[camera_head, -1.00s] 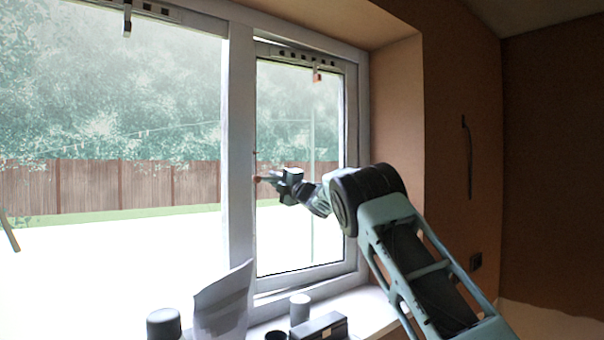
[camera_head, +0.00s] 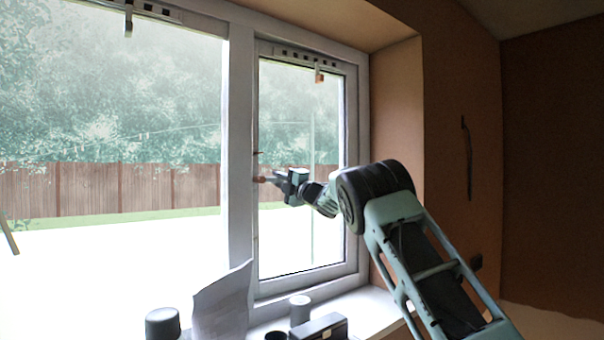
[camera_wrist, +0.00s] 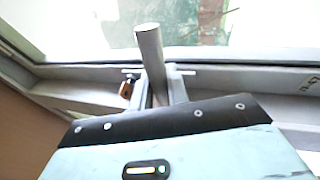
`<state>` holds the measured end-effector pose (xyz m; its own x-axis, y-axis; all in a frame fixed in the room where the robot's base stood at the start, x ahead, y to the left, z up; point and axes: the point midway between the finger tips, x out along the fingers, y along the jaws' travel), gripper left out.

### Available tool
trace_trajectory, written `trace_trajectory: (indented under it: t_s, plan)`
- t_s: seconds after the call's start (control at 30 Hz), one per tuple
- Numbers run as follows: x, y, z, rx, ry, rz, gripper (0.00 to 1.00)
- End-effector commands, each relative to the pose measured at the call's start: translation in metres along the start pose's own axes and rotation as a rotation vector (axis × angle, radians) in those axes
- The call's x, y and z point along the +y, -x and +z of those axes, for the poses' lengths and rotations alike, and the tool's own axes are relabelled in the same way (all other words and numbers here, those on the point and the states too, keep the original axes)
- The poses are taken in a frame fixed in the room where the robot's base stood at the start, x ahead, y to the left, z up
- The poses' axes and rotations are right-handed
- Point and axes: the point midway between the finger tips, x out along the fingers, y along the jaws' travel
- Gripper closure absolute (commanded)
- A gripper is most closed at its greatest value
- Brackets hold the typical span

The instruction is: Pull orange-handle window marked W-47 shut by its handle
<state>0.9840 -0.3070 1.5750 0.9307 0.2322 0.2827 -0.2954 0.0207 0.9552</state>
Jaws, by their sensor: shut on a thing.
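The right-hand window sash (camera_head: 352,150) is a white-framed pane that sits nearly flush in its frame; I cannot tell if a small gap remains. In the head view, a small orange-brown handle end (camera_head: 262,179) shows at the sash's left side. My gripper (camera_head: 274,180) is at that handle, partway up the sash. In the wrist view, a grey cylindrical bar (camera_wrist: 149,48) stands between my jaws (camera_wrist: 158,88), which are shut on it. A small orange part (camera_wrist: 127,88) lies just left of the jaws.
The sill (camera_head: 372,306) below holds a dark-topped jar (camera_head: 163,323), a leaning grey sheet (camera_head: 222,305), a grey cylinder (camera_head: 300,309) and a dark box (camera_head: 318,328). A larger window pane (camera_head: 110,130) is at left. The reveal wall (camera_head: 395,110) stands close on the right.

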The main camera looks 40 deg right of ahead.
Motion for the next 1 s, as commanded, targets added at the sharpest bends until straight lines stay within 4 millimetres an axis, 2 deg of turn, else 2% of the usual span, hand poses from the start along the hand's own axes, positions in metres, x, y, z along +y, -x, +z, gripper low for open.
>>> trace_trajectory:
  t_s: [0.4, 1.0]
  plan:
    - [0.004, 0.016, 0.002, 0.032, -0.010, 0.003, 1.00]
    - [0.006, 0.022, 0.002, 0.047, -0.014, 0.005, 1.00]
